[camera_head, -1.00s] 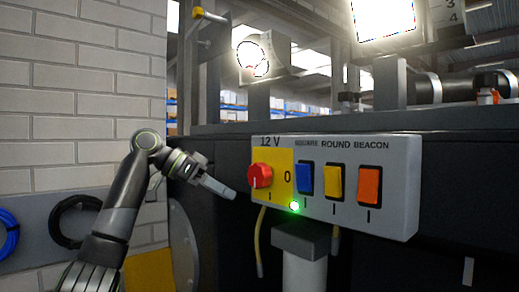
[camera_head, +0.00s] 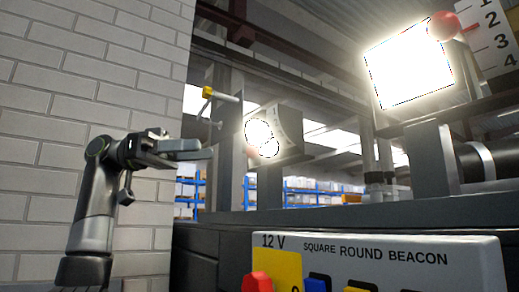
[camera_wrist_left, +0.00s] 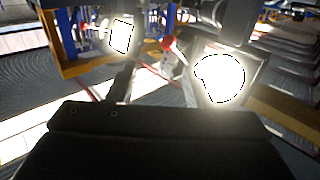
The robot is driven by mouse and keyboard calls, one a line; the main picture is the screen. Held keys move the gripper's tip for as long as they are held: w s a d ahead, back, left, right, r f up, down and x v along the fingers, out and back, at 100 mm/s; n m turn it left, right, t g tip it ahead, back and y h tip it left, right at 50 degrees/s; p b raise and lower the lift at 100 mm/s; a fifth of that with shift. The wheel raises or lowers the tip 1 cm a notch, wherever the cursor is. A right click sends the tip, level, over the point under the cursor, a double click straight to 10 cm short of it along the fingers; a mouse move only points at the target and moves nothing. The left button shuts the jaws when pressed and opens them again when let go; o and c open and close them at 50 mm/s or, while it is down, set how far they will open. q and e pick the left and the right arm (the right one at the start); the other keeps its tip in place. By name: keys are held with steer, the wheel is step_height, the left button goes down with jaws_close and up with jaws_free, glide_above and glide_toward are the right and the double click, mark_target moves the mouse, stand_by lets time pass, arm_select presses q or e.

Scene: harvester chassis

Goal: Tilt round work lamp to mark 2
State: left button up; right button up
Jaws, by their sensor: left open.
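The round work lamp (camera_head: 262,134) is lit and glaring, on the frame left of centre; it also shows in the left wrist view (camera_wrist_left: 219,77). My right gripper is not in view.
A lit square lamp (camera_head: 408,65) stands upper right, beside a red knob (camera_head: 443,25) and a numbered plate (camera_head: 492,35). The switch panel (camera_head: 400,252) is at the bottom. A yellow-ended rod (camera_head: 222,94) and upright posts stand near my left gripper. A brick wall is at left.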

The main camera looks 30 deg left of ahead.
mark_target(257, 150)
arm_select(q)
steer(key=x, duration=0.5)
steer(key=w+p+x, duration=0.1)
steer(key=x, duration=0.3)
steer(key=shift+w+d+f, duration=0.15)
steer(key=shift+w, duration=0.05)
steer(key=shift+p+x, duration=0.35)
steer(key=shift+x, duration=0.65)
steer(key=shift+w+d, duration=0.1)
steer(key=shift+d, duration=0.35)
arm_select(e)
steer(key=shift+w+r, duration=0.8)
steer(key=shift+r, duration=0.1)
arm_select(q)
steer(key=shift+c, duration=1.1)
jaws_close()
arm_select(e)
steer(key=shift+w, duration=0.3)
